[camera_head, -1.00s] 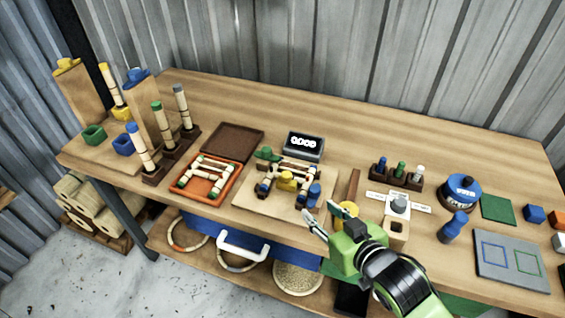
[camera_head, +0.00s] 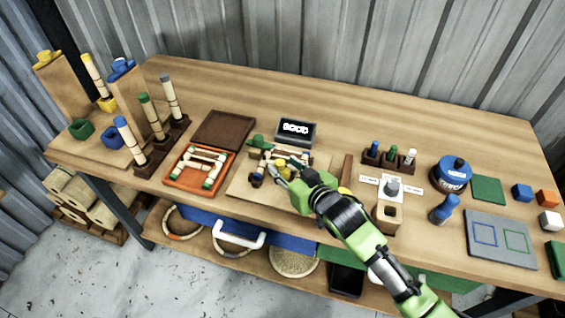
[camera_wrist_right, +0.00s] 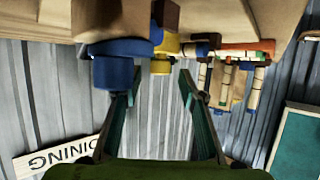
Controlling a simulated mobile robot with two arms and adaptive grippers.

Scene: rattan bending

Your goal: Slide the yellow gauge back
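The yellow gauge (camera_head: 282,174) sits among the wooden and blue parts of the bending fixture on the light board (camera_head: 238,186). It also shows in the right wrist view (camera_wrist_right: 164,46), beyond the fingertips and beside a blue cylinder (camera_wrist_right: 114,72). My right gripper (camera_head: 278,167) reaches over the fixture from the right, with its fingertips close to the gauge and partly covering it. In the right wrist view its fingers (camera_wrist_right: 157,88) are apart with nothing between them. I cannot tell whether a finger touches the gauge. My left gripper is not in view.
A peg rack (camera_head: 390,158) and a blue round container (camera_head: 452,173) stand to the right. The table's back strip is clear.

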